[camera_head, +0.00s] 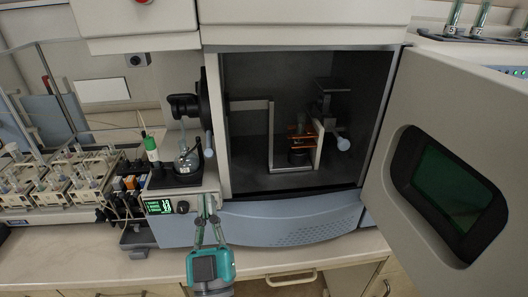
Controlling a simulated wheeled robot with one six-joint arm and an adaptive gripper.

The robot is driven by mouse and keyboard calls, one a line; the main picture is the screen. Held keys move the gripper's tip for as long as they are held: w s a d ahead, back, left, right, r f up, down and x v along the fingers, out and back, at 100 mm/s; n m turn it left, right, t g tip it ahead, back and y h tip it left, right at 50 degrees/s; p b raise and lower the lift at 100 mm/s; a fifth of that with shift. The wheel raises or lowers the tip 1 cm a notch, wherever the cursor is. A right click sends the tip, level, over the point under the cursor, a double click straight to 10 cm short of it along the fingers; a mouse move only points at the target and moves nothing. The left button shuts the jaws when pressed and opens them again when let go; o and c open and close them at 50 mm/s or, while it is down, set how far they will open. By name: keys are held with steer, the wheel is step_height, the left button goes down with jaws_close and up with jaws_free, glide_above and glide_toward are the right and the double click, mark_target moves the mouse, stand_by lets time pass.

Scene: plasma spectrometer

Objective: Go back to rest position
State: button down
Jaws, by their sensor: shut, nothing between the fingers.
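My gripper (208,217) is in the lower middle of the head view, with a teal body and two thin grey-green fingers pointing up and away. It is shut and empty. It is in front of the instrument's left edge, just below and right of the small green display (159,206). I cannot tell whether the fingertips touch the instrument front. The spectrometer chamber (255,179) stands open, with a bracket and a copper-coloured coil (300,134) inside.
The chamber door (388,170), with a dark green window (450,190), is swung open to the right. A flask (187,160) stands on a black stand left of the chamber. Racked glassware (60,185) fills the left bench. The front bench strip (290,254) is clear.

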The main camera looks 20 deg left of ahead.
steer(key=s+d+f+m+g+h, duration=0.1)
steer(key=s+d+f+h, duration=0.15)
steer(key=d+f, duration=1)
steer(key=s+d+f+m+g+h, duration=0.15)
steer(key=d+f+h, duration=0.25)
steer(key=d+f, duration=0.8)
steer(key=s+d+f+m+g+h, duration=0.1)
steer(key=s+d+m+h, duration=0.2)
steer(key=s+d, duration=0.6)
steer(key=s+d+f+m+g+h, duration=0.1)
steer(key=s+d+m+h, duration=0.2)
steer(key=s+d, duration=0.6)
steer(key=shift+s+d+g+h, duration=0.35)
steer(key=shift+s+h, duration=0.4)
steer(key=shift+s, duration=1.7)
